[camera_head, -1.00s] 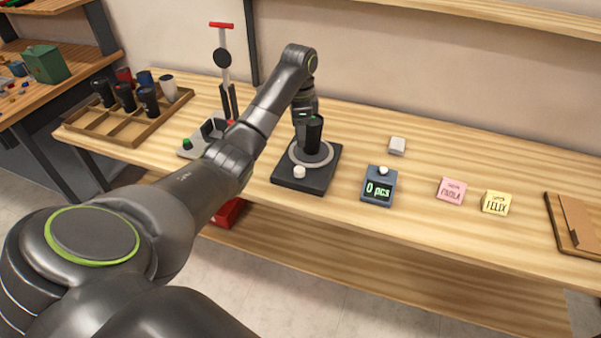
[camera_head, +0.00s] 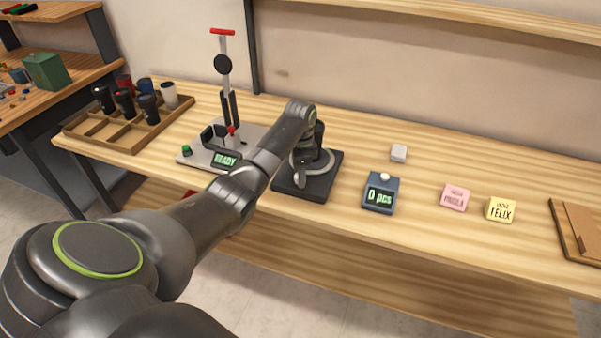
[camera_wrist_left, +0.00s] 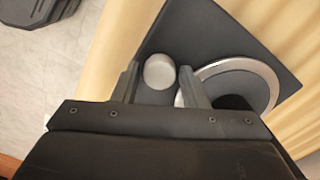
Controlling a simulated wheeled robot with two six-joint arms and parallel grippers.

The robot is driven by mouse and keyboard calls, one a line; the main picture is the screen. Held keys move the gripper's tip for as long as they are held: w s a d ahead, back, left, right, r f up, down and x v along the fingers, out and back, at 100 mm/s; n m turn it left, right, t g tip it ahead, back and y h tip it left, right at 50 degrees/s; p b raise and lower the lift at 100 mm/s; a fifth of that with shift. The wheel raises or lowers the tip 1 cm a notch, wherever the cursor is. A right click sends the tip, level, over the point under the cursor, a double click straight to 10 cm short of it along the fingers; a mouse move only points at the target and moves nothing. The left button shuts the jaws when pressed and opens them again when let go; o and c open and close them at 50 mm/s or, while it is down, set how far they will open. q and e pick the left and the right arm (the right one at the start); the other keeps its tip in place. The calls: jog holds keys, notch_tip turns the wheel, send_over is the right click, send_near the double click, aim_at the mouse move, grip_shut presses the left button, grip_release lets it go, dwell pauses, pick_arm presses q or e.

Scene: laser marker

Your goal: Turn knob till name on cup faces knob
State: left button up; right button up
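The dark rotary stand (camera_head: 318,187) with a pale ring (camera_head: 327,163) sits on the bench. The black cup (camera_head: 319,131) stands on it, mostly hidden behind my left arm in the head view. No name on the cup can be read. The right finger is close to the ring. My right gripper is not in view.
Left of the stand is a laser marker (camera_head: 228,138) with a READY display. A wooden tray (camera_head: 130,142) of cups lies further left. To the right are a counter box (camera_head: 381,193) reading 0 pcs, a white block (camera_head: 398,153), a pink note (camera_head: 454,197) and a yellow note (camera_head: 501,209).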

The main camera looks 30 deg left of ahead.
pick_arm(q)
jog(key=c, duration=0.7)
jog(key=shift+r+p, duration=0.15)
jog(key=shift+p, duration=0.4)
jog(key=n+p, duration=0.4)
jog(key=shift+r+p, duration=0.15)
jog(key=shift+p, duration=0.15)
jog(key=n+p, duration=0.3)
jog(key=n, duration=0.1)
jog(key=shift+n, duration=0.3)
jog(key=shift+f+n+t+p, duration=0.15)
jog(key=shift+n+p, duration=0.5)
jog(key=shift+n, duration=0.45)
jog(key=shift+f+n+t+p, duration=0.15)
jog(key=shift+n+p, duration=0.45)
jog(key=shift+n, duration=0.5)
jog(key=shift+r, duration=0.1)
jog(key=o, duration=0.7)
